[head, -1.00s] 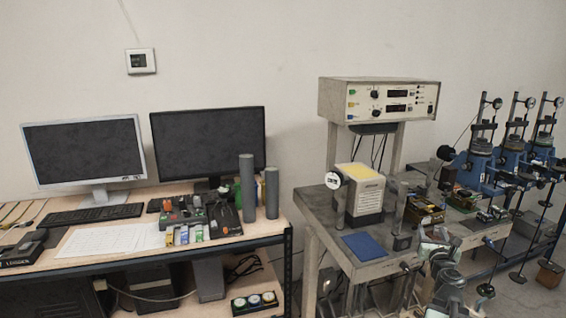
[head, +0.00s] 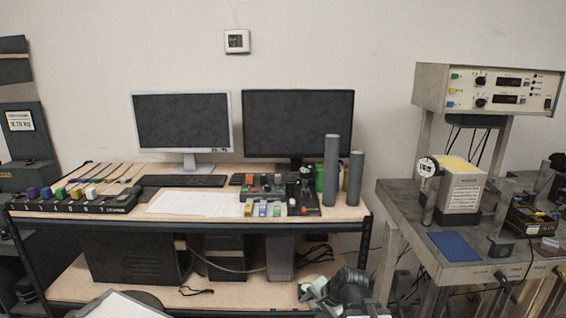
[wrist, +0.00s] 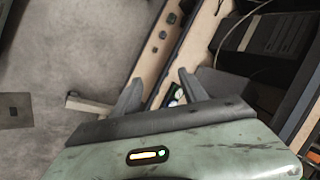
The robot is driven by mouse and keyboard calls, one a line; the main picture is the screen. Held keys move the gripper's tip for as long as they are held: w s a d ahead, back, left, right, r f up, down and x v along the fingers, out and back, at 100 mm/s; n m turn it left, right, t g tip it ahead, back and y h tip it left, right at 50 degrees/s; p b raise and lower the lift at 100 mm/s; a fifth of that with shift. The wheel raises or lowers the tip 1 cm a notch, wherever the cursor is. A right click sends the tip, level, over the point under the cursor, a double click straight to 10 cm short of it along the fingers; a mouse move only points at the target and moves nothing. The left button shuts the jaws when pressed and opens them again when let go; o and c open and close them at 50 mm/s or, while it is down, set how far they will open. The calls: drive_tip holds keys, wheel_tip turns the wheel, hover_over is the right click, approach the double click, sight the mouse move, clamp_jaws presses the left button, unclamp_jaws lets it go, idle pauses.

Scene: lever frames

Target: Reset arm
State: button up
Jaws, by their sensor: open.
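My gripper (wrist: 160,77) is open in the wrist view, with its two dark fingers spread apart and nothing held between them. It points down toward the desk's lower shelf and the floor. In the head view my arm (head: 347,296) shows at the bottom edge, low in front of the desk; its fingertips cannot be made out there.
A wooden desk (head: 345,214) holds two monitors, a keyboard (head: 182,181), a row of coloured levers (head: 75,196) and two grey cylinders. A metal bench (head: 405,205) with instruments stands at the right. The wrist view shows bare grey floor (wrist: 75,45) at the left.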

drive_tip(key=s+d+f+n+g+h, duration=0.3)
drive_tip(key=s+d+n+g+h, duration=0.15)
drive_tip(key=s+d+n, duration=0.45)
wheel_tip(320, 180, up, 13)
drive_tip(key=s+a+p, duration=0.1)
drive_tip(key=p, duration=1.2)
drive_tip(key=shift+a+f+p, duration=0.15)
drive_tip(key=shift+a+p, duration=0.05)
drive_tip(key=shift+p, duration=0.15)
drive_tip(key=shift+g+y, duration=0.25)
